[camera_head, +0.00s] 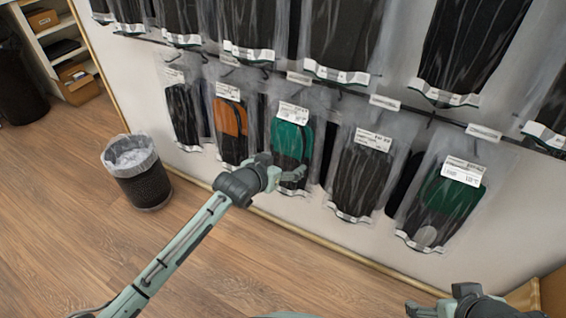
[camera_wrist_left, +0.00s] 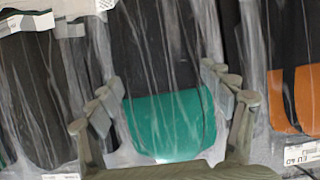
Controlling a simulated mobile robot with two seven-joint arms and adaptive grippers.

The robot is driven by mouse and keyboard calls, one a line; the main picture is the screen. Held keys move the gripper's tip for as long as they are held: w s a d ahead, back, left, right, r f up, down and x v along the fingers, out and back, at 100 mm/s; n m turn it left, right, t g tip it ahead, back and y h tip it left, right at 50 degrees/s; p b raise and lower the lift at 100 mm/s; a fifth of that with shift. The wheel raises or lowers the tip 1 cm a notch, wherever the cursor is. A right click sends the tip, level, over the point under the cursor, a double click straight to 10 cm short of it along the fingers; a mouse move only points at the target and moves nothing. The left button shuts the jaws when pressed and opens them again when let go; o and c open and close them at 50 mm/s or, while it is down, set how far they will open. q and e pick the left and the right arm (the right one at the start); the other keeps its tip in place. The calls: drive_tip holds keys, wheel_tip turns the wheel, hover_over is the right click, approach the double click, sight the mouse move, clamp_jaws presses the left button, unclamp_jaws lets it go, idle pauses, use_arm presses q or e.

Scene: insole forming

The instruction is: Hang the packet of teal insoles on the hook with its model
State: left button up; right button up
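A packet of teal-and-black insoles (camera_head: 290,137) hangs in the lower row on the wall, with a white label near its top. My left gripper (camera_head: 284,178) is in front of the lower part of this packet. In the left wrist view the picture is turned over, and the teal part (camera_wrist_left: 170,122) lies between the two spread fingers of the left gripper (camera_wrist_left: 170,100). The fingers are apart and I see no grip on the packet. The hook behind its top is not clear. My right gripper (camera_head: 445,303) is at the bottom right, partly cut off; its opening is unclear.
An orange-and-black packet (camera_head: 230,124) hangs to the left, a black one (camera_head: 358,180) and a dark green one (camera_head: 445,200) to the right. More packets hang above. A lined bin (camera_head: 142,180) and shelves (camera_head: 62,40) stand left. The wooden floor is largely clear.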

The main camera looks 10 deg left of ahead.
use_arm(q)
drive_tip(key=shift+o, duration=0.7)
drive_tip(key=shift+s, duration=0.1)
drive_tip(key=v, duration=1.2)
drive_tip(key=s+a+f+g+y+p, duration=0.1)
drive_tip(key=s+a+f+g+y, duration=0.1)
drive_tip(key=s+a+f, duration=0.2)
drive_tip(key=s+a+f+n+g+y+p, duration=0.1)
drive_tip(key=s+a+f, duration=0.4)
drive_tip(key=s, duration=0.6)
drive_tip(key=s+a+f+n+g+y+p, duration=0.1)
drive_tip(key=s+a+f+g+y+p, duration=0.1)
drive_tip(key=s+a+f+g, duration=0.3)
drive_tip(key=s+f, duration=0.1)
drive_tip(key=s, duration=0.2)
drive_tip(key=shift+a+f+y, duration=0.25)
drive_tip(key=shift+f+y, duration=0.05)
drive_tip(key=shift+f, duration=0.1)
use_arm(e)
wheel_tip(320, 180, down, 11)
drive_tip(key=d+g, duration=0.1)
drive_tip(key=g, duration=0.1)
drive_tip(key=shift+d, duration=0.2)
use_arm(q)
drive_tip(key=shift+w, duration=0.1)
use_arm(e)
drive_tip(key=shift+s, duration=0.1)
